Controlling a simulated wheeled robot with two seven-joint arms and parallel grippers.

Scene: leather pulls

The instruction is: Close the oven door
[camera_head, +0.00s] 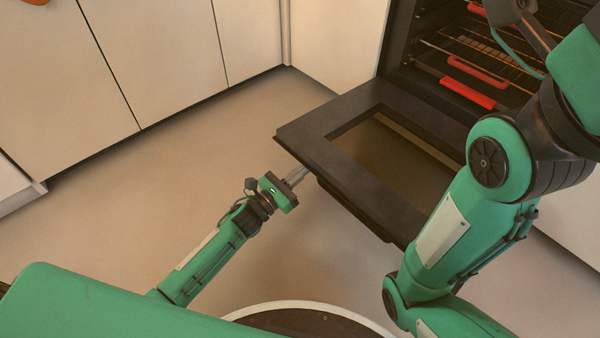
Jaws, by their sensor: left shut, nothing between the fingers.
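The oven door (345,185) is a dark frame with a glass window, hinged at the bottom and lowered far open. It reaches out from the oven (425,60) over the floor. My left gripper (298,174) is shut and empty. Its fingertips are at the door's outer left edge, by the underside; I cannot tell whether they touch it. My right arm rises on the right and overlaps the near part of the oven and door. Its gripper is not clearly visible.
Racks (475,65) with red-orange parts (467,93) show inside the oven. Pale cabinets (155,55) line the back left, and another pale cabinet front (572,215) is at right. The floor (150,190) left of the door is clear.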

